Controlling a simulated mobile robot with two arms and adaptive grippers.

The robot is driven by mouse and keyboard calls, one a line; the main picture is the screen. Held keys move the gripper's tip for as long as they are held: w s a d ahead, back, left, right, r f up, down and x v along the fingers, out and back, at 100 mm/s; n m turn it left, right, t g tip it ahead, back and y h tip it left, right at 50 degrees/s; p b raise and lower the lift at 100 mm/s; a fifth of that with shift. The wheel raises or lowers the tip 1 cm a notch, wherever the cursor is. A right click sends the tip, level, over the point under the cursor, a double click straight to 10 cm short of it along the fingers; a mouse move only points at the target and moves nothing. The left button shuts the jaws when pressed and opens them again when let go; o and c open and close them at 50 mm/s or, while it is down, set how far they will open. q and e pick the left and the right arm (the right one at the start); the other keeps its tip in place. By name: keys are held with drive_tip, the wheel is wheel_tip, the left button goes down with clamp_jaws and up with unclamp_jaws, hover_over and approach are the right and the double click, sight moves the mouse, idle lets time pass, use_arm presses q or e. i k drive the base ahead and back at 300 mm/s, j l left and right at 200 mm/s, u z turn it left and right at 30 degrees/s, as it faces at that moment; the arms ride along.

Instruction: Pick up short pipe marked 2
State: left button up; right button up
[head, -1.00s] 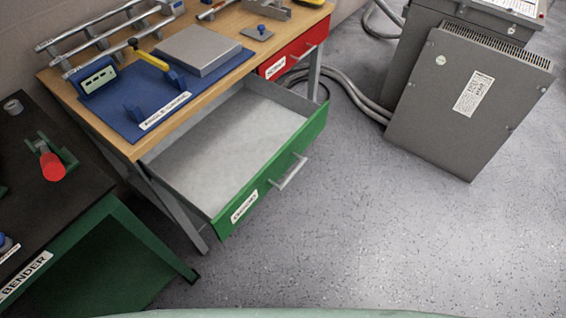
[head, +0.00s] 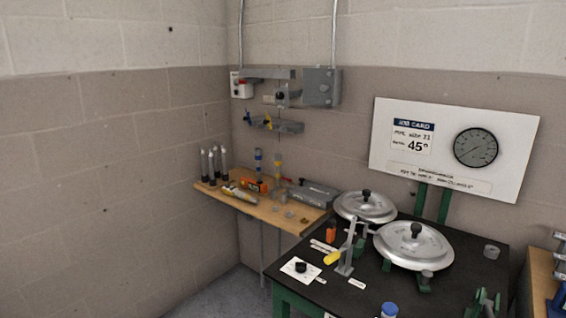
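No pipe with a readable 2 shows in the head view. Several grey upright tubes (head: 213,167) with dark lower ends stand at the left end of the wooden shelf (head: 262,208) in the corner. They are too small for me to read any mark, and I cannot tell whether they are the short pipes. Neither of my grippers is in view.
A black-topped bench (head: 390,293) at the lower right carries two round silver bender wheels, a yellow-handled lever (head: 335,257) and small parts. A job card board (head: 452,150) reading 45° stands behind it. Wall boxes (head: 321,87) hang above the shelf. Floor shows at lower left.

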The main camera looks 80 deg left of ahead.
sight(215, 144)
drive_tip(key=k+j+u, duration=0.1)
drive_tip(key=u, duration=0.3)
drive_tip(key=j+u, duration=0.5)
drive_tip(key=u, duration=0.3)
drive_tip(key=j+u, duration=0.25)
drive_tip(key=u, duration=0.15)
drive_tip(key=j+u, duration=0.2)
drive_tip(key=u, duration=0.2)
drive_tip(key=i+j+u, duration=0.1)
drive_tip(key=j, duration=0.35)
drive_tip(key=i+j+u, duration=0.1)
drive_tip(key=i+j, duration=0.15)
drive_tip(key=j, duration=0.15)
drive_tip(key=i+j+u, duration=0.1)
drive_tip(key=j, duration=0.3)
drive_tip(key=i+j+u, duration=0.1)
drive_tip(key=i+j, duration=0.15)
drive_tip(key=j, duration=0.15)
drive_tip(key=i+j+u, duration=0.1)
drive_tip(key=i+j, duration=0.15)
drive_tip(key=j, duration=0.15)
drive_tip(key=i+l+u, duration=0.75)
drive_tip(key=l, duration=0.4)
drive_tip(key=i, duration=0.05)
